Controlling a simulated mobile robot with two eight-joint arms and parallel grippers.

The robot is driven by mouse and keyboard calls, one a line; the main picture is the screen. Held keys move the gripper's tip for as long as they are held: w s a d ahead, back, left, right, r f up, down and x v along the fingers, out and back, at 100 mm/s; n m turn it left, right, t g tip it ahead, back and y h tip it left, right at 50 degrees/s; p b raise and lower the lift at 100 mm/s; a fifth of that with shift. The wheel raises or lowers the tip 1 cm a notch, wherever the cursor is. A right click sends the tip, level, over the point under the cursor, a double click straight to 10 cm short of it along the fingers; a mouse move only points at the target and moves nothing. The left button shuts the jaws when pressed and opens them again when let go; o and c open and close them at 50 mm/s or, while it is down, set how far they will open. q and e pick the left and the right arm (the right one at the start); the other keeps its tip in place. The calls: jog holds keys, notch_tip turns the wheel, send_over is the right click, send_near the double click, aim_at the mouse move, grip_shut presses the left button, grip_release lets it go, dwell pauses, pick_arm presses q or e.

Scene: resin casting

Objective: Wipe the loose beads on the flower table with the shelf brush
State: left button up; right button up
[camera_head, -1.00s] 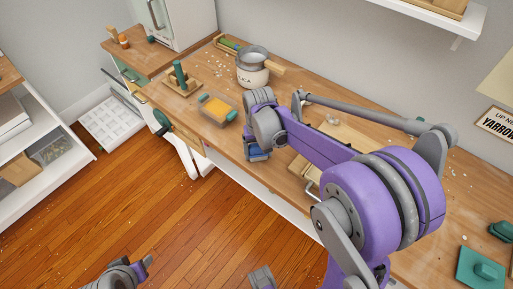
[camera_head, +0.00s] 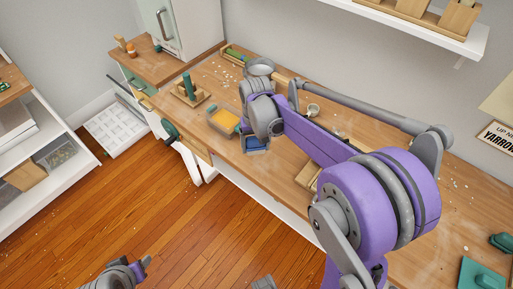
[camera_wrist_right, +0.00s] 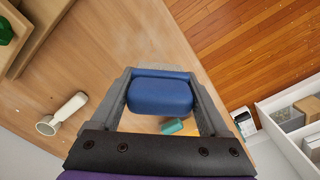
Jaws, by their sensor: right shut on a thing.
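The brush is a blue block (camera_wrist_right: 160,93) with pale grey bristles at its far edge in the right wrist view. My right gripper (camera_wrist_right: 160,100) is shut on its sides. In the head view the blue brush (camera_head: 257,144) is low at the front edge of the wooden table (camera_head: 240,172), beside the yellow-filled tray. Whether its bristles touch the top is unclear. Small pale loose beads (camera_head: 228,76) are scattered at the table's far left, and a few more lie at the right. My left gripper (camera_head: 132,271) is at the bottom left over the floor; its jaws are unclear.
A wooden tray with yellow filling (camera_head: 224,121) stands close left of the brush. A teal post on a wooden base (camera_head: 189,92) is farther left, and a grey-rimmed pot (camera_head: 260,67) is behind my wrist. A wall shelf (camera_head: 413,26) overhangs the back right.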

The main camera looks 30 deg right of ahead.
jog(key=shift+r+p, duration=0.45)
jog(key=shift+r, duration=0.6)
